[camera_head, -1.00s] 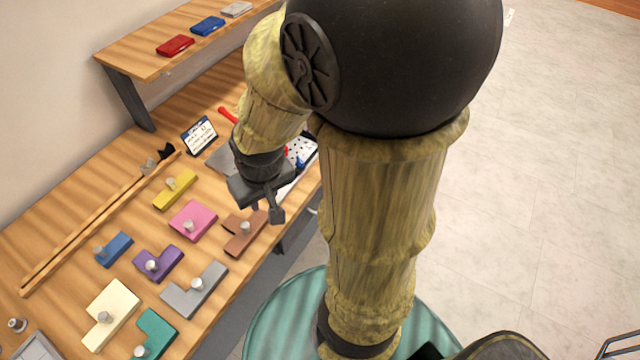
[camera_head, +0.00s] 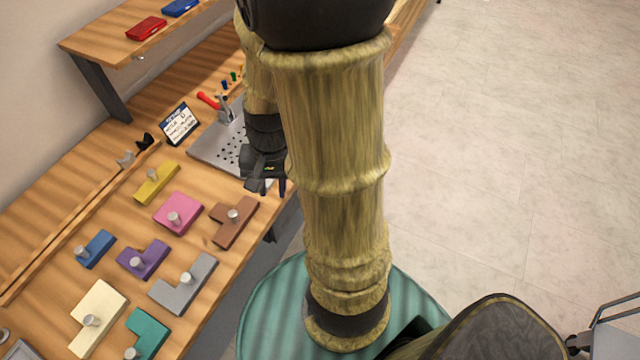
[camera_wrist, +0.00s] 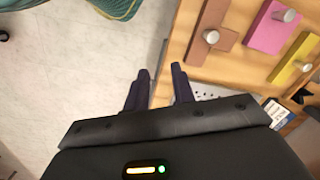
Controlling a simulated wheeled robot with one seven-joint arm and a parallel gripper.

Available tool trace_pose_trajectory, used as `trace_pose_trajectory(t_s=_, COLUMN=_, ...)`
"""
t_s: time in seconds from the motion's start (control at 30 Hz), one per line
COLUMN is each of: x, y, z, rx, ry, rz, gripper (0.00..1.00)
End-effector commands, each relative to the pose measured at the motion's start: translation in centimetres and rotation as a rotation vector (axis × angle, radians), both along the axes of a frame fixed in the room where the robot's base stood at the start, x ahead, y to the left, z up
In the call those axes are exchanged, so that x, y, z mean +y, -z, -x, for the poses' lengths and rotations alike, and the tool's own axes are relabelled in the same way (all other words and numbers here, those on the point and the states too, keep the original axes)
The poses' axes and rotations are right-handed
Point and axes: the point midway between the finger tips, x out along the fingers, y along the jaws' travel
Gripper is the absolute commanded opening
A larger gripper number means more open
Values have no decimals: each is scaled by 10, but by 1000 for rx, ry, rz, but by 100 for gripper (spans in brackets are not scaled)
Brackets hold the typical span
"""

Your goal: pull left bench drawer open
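The wooden workbench (camera_head: 60,253) runs diagonally along the left of the head view. Its left drawer cannot be made out; the bench front is mostly hidden by the tabletop and my arm. A small dark part (camera_head: 271,234) shows under the front edge, too small to identify. My gripper (camera_head: 269,186) is at the bench's front edge, beside the perforated metal plate, pointing down. In the wrist view my gripper (camera_wrist: 160,70) has its two dark fingers apart with nothing between them. The bench edge (camera_wrist: 165,58) shows beyond the gap between the fingertips.
Knobbed blocks, including a brown one (camera_head: 233,222) and a pink one (camera_head: 178,213), lie near the front edge. A perforated metal plate (camera_head: 212,150) and a small sign (camera_head: 179,124) are behind the gripper. A raised shelf (camera_head: 100,42) stands at the back. Open floor (camera_head: 500,180) lies right.

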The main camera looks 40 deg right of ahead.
Motion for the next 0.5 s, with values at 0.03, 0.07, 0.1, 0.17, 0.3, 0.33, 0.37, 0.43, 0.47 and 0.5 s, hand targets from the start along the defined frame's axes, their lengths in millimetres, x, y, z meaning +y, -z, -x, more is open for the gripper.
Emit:
trace_pose_trajectory(t_s=0.03, x=-13, y=25, z=4, rx=60, ry=168, rz=-45, gripper=25)
trace_pose_trajectory(t_s=0.07, x=-18, y=33, z=7, rx=94, ry=263, rz=-74, gripper=25)
trace_pose_trajectory(t_s=0.1, x=-24, y=44, z=10, rx=139, ry=390, rz=-112, gripper=25)
trace_pose_trajectory(t_s=0.17, x=-33, y=58, z=14, rx=205, ry=579, rz=-170, gripper=25)
trace_pose_trajectory(t_s=0.3, x=-53, y=90, z=20, rx=364, ry=1007, rz=-321, gripper=25)
trace_pose_trajectory(t_s=0.33, x=-58, y=97, z=21, rx=398, ry=1097, rz=-356, gripper=25)
trace_pose_trajectory(t_s=0.37, x=-63, y=103, z=22, rx=434, ry=1186, rz=-392, gripper=25)
trace_pose_trajectory(t_s=0.43, x=-75, y=118, z=22, rx=516, ry=1388, rz=-482, gripper=25)
trace_pose_trajectory(t_s=0.47, x=-80, y=124, z=23, rx=554, ry=1472, rz=-523, gripper=25)
trace_pose_trajectory(t_s=0.5, x=-88, y=131, z=22, rx=602, ry=1583, rz=-581, gripper=25)
